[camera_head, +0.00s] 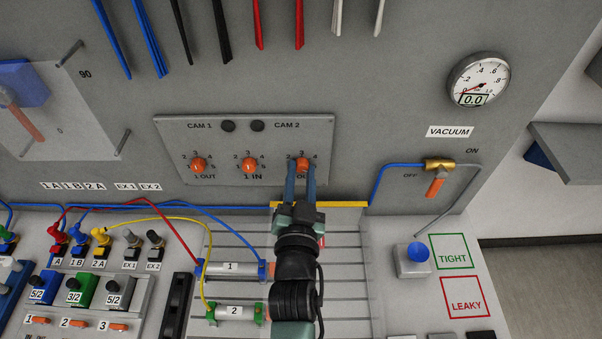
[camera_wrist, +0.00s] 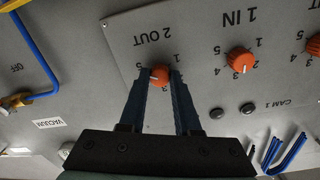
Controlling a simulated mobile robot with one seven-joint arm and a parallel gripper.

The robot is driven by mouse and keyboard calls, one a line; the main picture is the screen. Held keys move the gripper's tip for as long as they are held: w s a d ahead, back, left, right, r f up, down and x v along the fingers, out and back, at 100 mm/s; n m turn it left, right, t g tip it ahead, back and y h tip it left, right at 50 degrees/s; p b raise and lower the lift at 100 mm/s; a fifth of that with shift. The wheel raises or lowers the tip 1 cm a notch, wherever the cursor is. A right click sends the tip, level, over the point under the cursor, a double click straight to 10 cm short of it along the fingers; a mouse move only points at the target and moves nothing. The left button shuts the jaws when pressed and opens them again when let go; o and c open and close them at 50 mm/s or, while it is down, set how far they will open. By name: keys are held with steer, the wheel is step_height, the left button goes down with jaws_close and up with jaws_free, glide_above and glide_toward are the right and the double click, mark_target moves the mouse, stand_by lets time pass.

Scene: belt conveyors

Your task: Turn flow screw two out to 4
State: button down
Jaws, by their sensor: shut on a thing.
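The 2 OUT flow screw (camera_head: 302,163) is an orange knob, the rightmost of three on a grey panel (camera_head: 325,135) on the back wall. My gripper (camera_head: 301,173) reaches up to it from below and is shut on it. In the upside-down wrist view, the knob (camera_wrist: 159,75) sits between the two dark blue fingertips (camera_wrist: 160,79). Numbers ring the knob, partly hidden by the fingers. A small white mark shows on the knob, but I cannot tell which number it points to. The 2 OUT label is partly covered in the head view and readable in the wrist view.
The 1 IN knob (camera_head: 249,165) and 1 OUT knob (camera_head: 198,165) are to the left. Black CAM 1 (camera_head: 228,126) and CAM 2 (camera_head: 257,125) buttons sit above. A vacuum gauge (camera_head: 478,80) and brass valve (camera_head: 439,164) are at right. Cylinders (camera_head: 231,268) and hoses lie below left.

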steer(key=shift+n, duration=0.3)
steer(key=n, duration=0.4)
steer(key=shift+b, duration=0.4)
steer(key=n, duration=0.4)
steer(key=shift+n+y+p, duration=0.3)
steer(key=shift+n+p, duration=0.25)
steer(key=shift+n, duration=1.15)
steer(key=c, duration=0.6)
jaws_free()
